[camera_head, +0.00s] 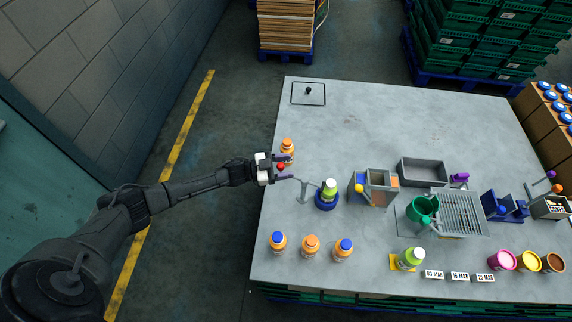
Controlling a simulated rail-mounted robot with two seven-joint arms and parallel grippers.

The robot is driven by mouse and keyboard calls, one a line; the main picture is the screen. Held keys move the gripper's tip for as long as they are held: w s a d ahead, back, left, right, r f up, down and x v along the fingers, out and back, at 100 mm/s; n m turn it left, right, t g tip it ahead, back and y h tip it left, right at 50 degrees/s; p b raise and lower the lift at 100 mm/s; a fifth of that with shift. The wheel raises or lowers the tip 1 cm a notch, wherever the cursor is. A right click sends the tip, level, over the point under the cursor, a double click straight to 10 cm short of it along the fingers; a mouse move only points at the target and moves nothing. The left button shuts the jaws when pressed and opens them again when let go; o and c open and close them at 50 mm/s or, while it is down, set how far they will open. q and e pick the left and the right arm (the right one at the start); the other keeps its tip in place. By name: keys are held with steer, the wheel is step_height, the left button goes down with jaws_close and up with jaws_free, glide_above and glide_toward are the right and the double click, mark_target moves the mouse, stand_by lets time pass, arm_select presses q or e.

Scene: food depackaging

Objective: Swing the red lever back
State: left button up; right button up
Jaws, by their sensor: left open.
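The red lever's round knob (281,166) shows at the left part of the grey table. The lever's rod is mostly hidden or too small to make out. My right gripper is not in view.
An orange-capped bottle (287,147) stands close behind my left gripper. Several bottles stand along the front left, including one with a blue cap (278,241). A grey box machine (373,188) stands to the right. The back middle of the table (390,115) is clear.

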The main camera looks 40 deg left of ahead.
arm_select(q)
steer(key=shift+w+d, duration=0.1)
steer(key=shift+w, duration=0.05)
steer(key=shift+c, duration=0.5)
jaws_close()
